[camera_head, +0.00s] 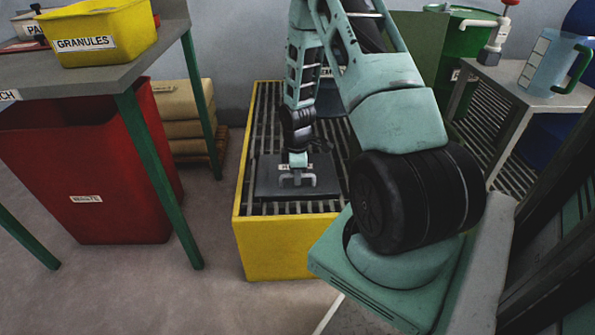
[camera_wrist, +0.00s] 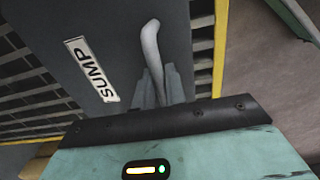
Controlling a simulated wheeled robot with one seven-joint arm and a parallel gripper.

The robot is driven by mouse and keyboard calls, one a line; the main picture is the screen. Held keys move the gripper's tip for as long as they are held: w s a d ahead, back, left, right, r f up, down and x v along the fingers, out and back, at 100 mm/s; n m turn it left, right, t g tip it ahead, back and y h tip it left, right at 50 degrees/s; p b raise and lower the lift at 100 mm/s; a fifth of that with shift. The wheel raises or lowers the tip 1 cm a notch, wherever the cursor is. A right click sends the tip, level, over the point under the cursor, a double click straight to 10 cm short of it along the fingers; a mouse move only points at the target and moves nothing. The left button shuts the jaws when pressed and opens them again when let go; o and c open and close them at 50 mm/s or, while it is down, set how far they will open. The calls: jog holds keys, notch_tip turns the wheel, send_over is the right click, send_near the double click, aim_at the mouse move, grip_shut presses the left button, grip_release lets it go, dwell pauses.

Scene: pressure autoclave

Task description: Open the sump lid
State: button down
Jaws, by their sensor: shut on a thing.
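The sump lid (camera_head: 267,182) is a dark grey plate lying on the grating of a yellow-walled sump box, in the middle of the head view. In the wrist view the lid (camera_wrist: 115,30) carries a white "SUMP" label (camera_wrist: 91,69). A pale grey bar handle (camera_head: 297,180) stands on the lid; in the wrist view the handle (camera_wrist: 150,45) runs down between my fingers. My gripper (camera_wrist: 160,85) is shut on the handle. In the head view my gripper (camera_head: 297,168) is above the lid, and my arm hides part of the lid and grating behind it.
The yellow box (camera_head: 275,250) has a raised rim around the grating. A red waste bin (camera_head: 90,170) and a green-legged bench (camera_head: 120,75) stand at left. Stacked sacks (camera_head: 180,105) are behind. A slatted stand with a jug (camera_head: 548,62) is at right. Floor is clear in front.

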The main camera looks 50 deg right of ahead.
jog(key=shift+w+d+r+p, duration=0.15)
jog(key=shift+d+r+p, duration=0.1)
jog(key=shift+r, duration=0.15)
jog(key=shift+w+d+r+p, duration=0.15)
jog(key=shift+r+p, duration=0.1)
jog(key=shift+r, duration=0.15)
jog(key=c, duration=2.1)
grip_release()
jog(key=r+p, duration=0.1)
jog(key=w+d+r+p, duration=0.1)
jog(key=r+p, duration=0.1)
jog(key=shift+w+d+r, duration=0.2)
jog(key=shift+d, duration=0.05)
jog(key=shift+c, duration=0.2)
jog(key=shift+w+d+r+p, duration=0.15)
jog(key=shift+d+r+p, duration=0.05)
jog(key=shift+p, duration=0.3)
grip_shut()
jog(key=shift+w+d+r+p, duration=0.45)
jog(key=shift+d+r+p, duration=0.1)
jog(key=shift+r+p, duration=0.25)
jog(key=shift+w+d+r+p, duration=0.5)
jog(key=shift+r+p, duration=0.15)
jog(key=shift+p, duration=0.2)
